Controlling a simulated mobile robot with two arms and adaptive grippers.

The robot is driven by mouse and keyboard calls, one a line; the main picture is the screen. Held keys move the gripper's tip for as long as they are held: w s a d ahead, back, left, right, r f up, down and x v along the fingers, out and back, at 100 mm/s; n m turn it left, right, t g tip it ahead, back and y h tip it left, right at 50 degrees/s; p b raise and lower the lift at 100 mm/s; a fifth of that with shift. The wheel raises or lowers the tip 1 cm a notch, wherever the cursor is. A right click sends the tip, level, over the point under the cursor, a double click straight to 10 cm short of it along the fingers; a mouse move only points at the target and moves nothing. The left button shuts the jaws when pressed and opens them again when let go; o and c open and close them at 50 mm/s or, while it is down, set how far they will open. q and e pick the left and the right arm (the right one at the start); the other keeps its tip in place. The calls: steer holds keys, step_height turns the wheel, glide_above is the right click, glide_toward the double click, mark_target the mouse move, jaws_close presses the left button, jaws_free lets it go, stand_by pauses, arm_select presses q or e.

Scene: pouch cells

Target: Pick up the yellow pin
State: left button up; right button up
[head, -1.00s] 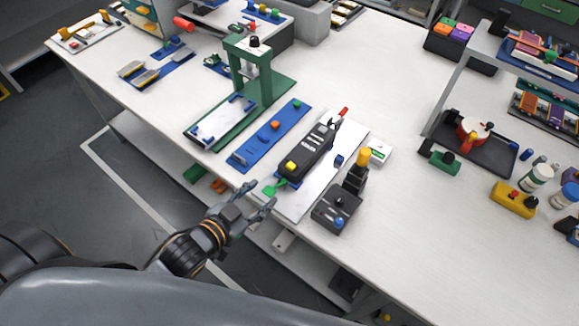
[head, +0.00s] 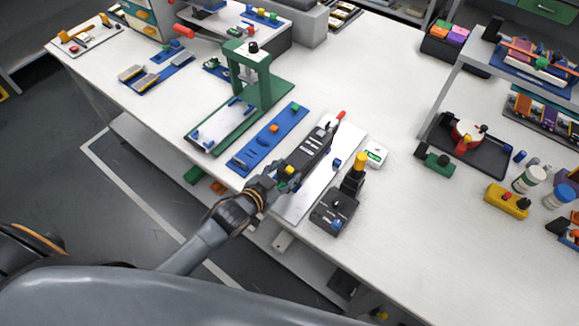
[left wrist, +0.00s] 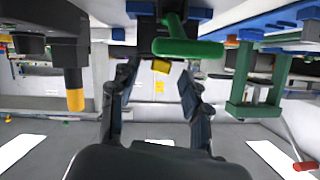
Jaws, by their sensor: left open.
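The yellow pin (head: 290,170) is a small yellow piece at the near end of the long black device (head: 312,146). My left gripper (head: 281,178) is open at that near end, its fingers close to the pin and partly covering the area in the head view. In the left wrist view, where the scene appears upside down, the yellow pin (left wrist: 161,66) lies between the tips of the two spread fingers of my left gripper (left wrist: 158,84). I cannot tell whether either finger touches it. My right gripper is not in view.
A green handle (left wrist: 188,47) lies close to the fingertips in the left wrist view. A black stand with a yellow-orange knob (head: 361,160) is right of the device. A blue strip (head: 262,146) and green press (head: 262,85) are left. The table's near edge runs under my arm.

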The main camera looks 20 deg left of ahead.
arm_select(q)
steer(key=shift+w+d+f, duration=0.15)
steer(key=shift+w+f, duration=0.1)
steer(key=shift+w, duration=0.1)
steer(key=shift+s, duration=0.15)
steer(key=c, duration=0.4)
steer(key=shift+f, duration=0.2)
steer(key=c, duration=0.4)
